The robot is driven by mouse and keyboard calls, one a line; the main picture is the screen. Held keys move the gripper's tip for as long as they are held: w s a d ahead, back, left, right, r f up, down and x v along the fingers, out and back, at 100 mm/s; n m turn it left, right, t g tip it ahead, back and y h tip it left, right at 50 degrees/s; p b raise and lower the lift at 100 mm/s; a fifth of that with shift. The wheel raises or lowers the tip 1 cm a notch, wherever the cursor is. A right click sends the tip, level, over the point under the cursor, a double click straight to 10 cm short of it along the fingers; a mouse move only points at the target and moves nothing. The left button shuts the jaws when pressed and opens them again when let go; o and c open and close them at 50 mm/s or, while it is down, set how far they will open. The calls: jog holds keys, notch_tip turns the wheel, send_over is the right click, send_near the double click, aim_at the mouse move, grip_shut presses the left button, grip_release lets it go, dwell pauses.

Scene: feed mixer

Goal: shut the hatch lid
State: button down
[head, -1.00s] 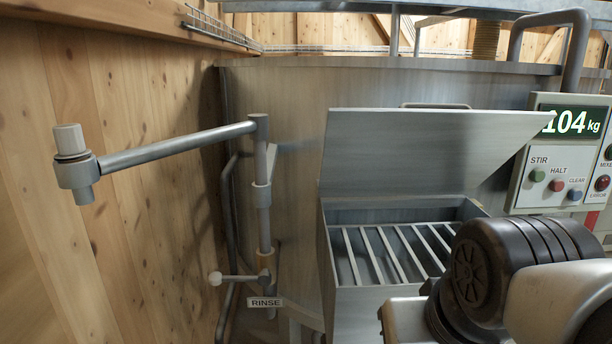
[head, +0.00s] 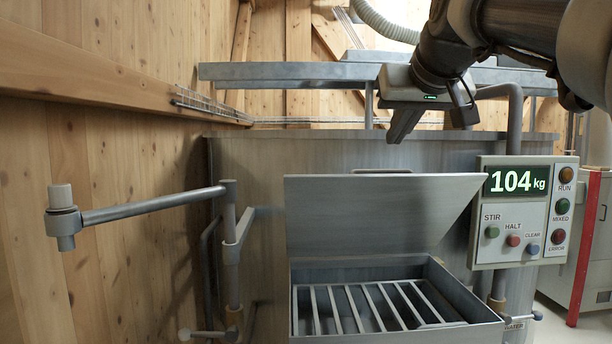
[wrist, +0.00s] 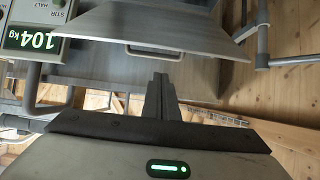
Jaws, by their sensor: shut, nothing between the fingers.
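The hatch lid (head: 370,216) is a grey metal panel standing raised and tilted back above the hatch box (head: 462,300). A handle (head: 381,171) sits at its top edge. The open box shows a grate of parallel bars inside. My gripper (head: 397,138) hangs above and behind the lid's top edge, apart from it, with its fingers pointing down. In the wrist view the closed fingers (wrist: 160,82) point toward the lid (wrist: 140,32) and its handle (wrist: 155,52), with nothing between them.
A control panel (head: 524,212) reading 104 kg stands right of the lid. A jointed pipe arm (head: 150,207) reaches out at the left, near the wooden wall (head: 95,120). A metal rail (head: 290,72) and a hose (head: 385,22) are at the back.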

send_over(381, 181)
jog(key=w, duration=0.1)
jog(key=f, duration=0.3)
jog(key=shift+w+d+f, duration=0.15)
jog(key=shift+d+f, duration=0.1)
jog(key=shift+f, duration=0.05)
jog(key=s+f, duration=0.2)
jog(key=shift+s+f+b, duration=0.35)
jog(key=shift+s+f, duration=0.05)
jog(key=shift+f, duration=0.1)
